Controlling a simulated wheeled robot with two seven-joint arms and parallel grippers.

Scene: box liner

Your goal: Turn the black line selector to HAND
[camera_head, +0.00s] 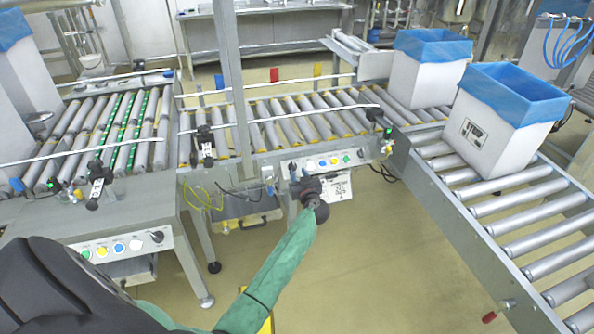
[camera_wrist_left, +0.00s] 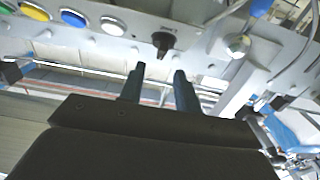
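The black line selector (camera_wrist_left: 163,40) is a small dark knob on the grey button panel (camera_wrist_left: 205,38) in the wrist view. It sits between a white button (camera_wrist_left: 112,26) and a silver round fitting (camera_wrist_left: 238,46). My left gripper (camera_wrist_left: 158,70) is open and empty, its two dark fingers pointing at the panel. The selector shows just beyond the fingertips, roughly in line with the gap; I see no contact. In the head view my left gripper (camera_head: 299,181) is at the conveyor's front panel, and it partly hides the selector area. The position markings are not legible. My right gripper is not in view.
Blue (camera_head: 322,163), yellow (camera_head: 334,160) and green (camera_head: 346,158) buttons lie right of the gripper. A white label sheet (camera_head: 340,188) hangs below. Another panel (camera_head: 120,247) stands at left. Boxes with blue liners (camera_head: 513,92) stand on rollers at right. The floor in front is clear.

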